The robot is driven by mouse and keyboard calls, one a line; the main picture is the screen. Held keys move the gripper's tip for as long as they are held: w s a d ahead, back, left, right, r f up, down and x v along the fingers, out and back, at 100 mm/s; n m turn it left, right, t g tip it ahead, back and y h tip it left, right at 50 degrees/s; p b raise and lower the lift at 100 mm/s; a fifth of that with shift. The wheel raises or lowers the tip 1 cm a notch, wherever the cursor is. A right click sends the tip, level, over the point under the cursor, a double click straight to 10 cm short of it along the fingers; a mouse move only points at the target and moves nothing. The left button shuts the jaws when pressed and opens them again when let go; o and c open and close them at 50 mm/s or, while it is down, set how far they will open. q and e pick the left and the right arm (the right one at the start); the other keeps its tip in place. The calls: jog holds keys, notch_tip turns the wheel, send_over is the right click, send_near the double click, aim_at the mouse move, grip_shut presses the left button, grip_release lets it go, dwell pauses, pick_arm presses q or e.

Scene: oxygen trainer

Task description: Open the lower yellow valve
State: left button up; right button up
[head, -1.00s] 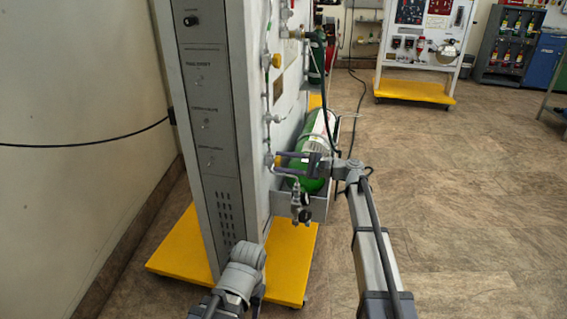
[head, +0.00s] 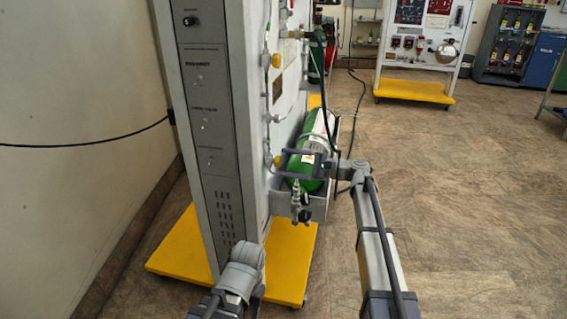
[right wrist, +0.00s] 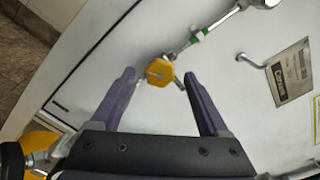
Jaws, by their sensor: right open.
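The lower yellow valve (head: 277,161) is a small knob on the side face of the grey trainer panel. In the right wrist view the yellow valve (right wrist: 159,73) is a faceted knob near the centre, ahead of the fingertips. My right gripper (head: 282,162) is open, its fingers pointing at the panel just right of the valve. In the wrist view the open right gripper (right wrist: 158,77) has one finger on each side of the knob, with gaps between; nothing is held. Part of my left arm shows at the bottom of the head view; its gripper is out of sight.
An upper yellow valve (head: 276,60) sits higher on the same panel. A green cylinder (head: 307,160) lies in a tray beside the panel, behind my right gripper. Thin pipes run along the panel face. A yellow base (head: 280,265) sticks out below. The floor to the right is clear.

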jog(key=v, duration=0.6)
dwell(0.3)
